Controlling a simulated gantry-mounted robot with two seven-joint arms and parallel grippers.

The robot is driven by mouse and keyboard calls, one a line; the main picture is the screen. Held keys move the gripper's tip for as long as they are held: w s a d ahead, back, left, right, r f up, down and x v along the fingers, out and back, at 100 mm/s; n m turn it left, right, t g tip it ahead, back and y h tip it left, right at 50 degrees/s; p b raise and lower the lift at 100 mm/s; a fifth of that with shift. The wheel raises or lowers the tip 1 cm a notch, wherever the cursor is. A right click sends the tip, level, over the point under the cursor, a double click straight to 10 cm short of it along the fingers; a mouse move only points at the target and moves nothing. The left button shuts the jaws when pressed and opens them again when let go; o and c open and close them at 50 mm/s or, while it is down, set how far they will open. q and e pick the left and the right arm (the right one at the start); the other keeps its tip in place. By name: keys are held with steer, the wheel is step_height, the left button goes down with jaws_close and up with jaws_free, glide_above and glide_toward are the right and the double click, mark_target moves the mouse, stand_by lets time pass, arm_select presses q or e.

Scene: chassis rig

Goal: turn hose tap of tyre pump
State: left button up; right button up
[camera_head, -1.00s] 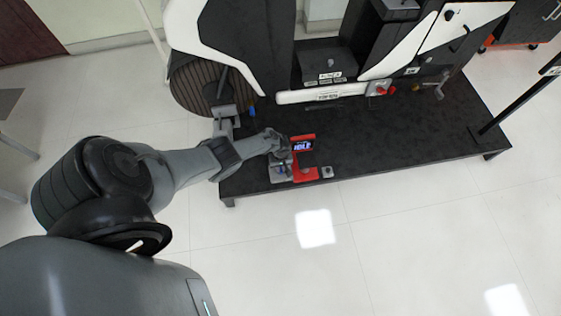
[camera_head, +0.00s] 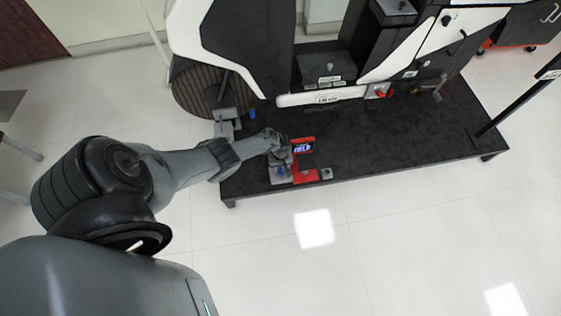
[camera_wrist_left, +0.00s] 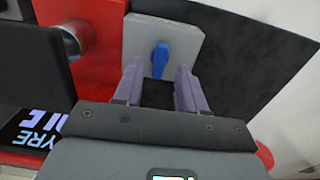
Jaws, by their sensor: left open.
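The tyre pump (camera_head: 307,173) is a red unit with a lit display at the front edge of the black platform. It also shows in the left wrist view as a red body (camera_wrist_left: 97,22). The hose tap is a blue lever (camera_wrist_left: 160,60) on a grey block (camera_wrist_left: 187,38), and it shows small in the head view (camera_head: 281,171). My left gripper (camera_wrist_left: 155,74) is open, with its two purple-grey fingers on either side of the lever's lower end. I cannot tell whether a finger touches it. My right gripper is in neither view.
A black platform (camera_head: 400,138) carries a black and white chassis rig (camera_head: 330,60) behind the pump. A grey bracket with a blue part (camera_head: 228,118) stands left of the pump. The tiled floor (camera_head: 400,240) in front is clear.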

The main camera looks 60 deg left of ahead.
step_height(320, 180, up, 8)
steer(key=p, duration=0.7)
